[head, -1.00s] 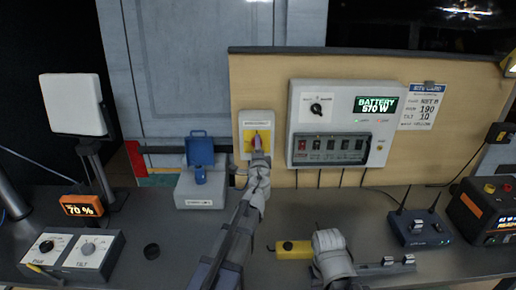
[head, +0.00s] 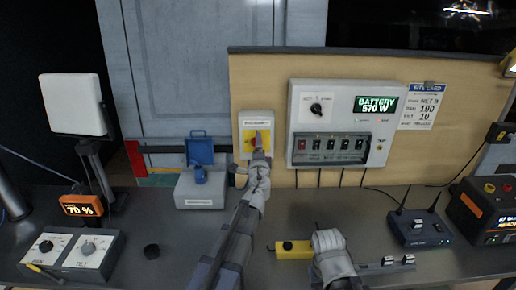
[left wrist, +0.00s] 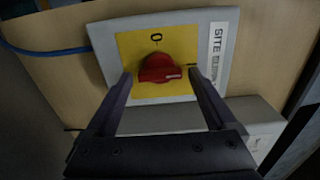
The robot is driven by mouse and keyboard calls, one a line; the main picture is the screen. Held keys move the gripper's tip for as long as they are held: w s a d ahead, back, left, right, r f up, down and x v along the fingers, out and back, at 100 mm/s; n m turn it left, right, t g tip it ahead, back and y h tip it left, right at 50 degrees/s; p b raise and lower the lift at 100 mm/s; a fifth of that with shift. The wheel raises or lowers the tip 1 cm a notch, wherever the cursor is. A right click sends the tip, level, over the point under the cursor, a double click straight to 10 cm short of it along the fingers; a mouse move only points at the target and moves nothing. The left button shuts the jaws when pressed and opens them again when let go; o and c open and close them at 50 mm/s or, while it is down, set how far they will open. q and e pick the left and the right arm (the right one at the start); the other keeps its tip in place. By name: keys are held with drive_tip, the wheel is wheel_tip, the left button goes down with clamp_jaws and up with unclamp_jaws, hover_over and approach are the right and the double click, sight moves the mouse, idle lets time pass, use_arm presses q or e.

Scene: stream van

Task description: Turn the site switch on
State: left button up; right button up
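The site switch (head: 257,119) is a grey box with a yellow plate on the tan panel. In the left wrist view, its red knob (left wrist: 160,69) sits on the yellow plate (left wrist: 183,42), which has an "O" mark and a short black line mark. The white line on the knob points toward the short line mark, near the "SITE" label. My left gripper (head: 258,148) is at the switch. In the left wrist view its fingers (left wrist: 160,88) are open on both sides of the knob, with gaps. My right gripper (head: 328,240) is low over the desk; its fingertips are unclear.
A grey battery panel (head: 293,110) reading 570 W is right of the switch. A box with a raised blue lid (head: 200,150) stands left. A yellow block (head: 288,248) lies beside my right gripper. A router (head: 420,230) stands right.

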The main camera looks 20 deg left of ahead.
use_arm(q)
drive_tip(key=shift+o, duration=0.3)
drive_tip(key=v, duration=0.7)
drive_tip(key=shift+s, duration=0.4)
drive_tip(key=shift+d, duration=0.15)
drive_tip(key=s+d+f+n+g+y, duration=0.1)
drive_tip(key=s+d+f+n+g, duration=0.1)
drive_tip(key=s+f+n+g, duration=0.95)
drive_tip(key=s+d+f+g+h, duration=0.2)
drive_tip(key=s+d+f+g, duration=0.1)
drive_tip(key=s+d, duration=0.3)
drive_tip(key=s+d+f+g+h+p, duration=0.1)
drive_tip(key=s+d+f+g+h, duration=0.1)
drive_tip(key=s+d+f, duration=0.4)
drive_tip(key=s+g, duration=0.1)
drive_tip(key=s, duration=0.4)
drive_tip(key=shift+h, duration=0.4)
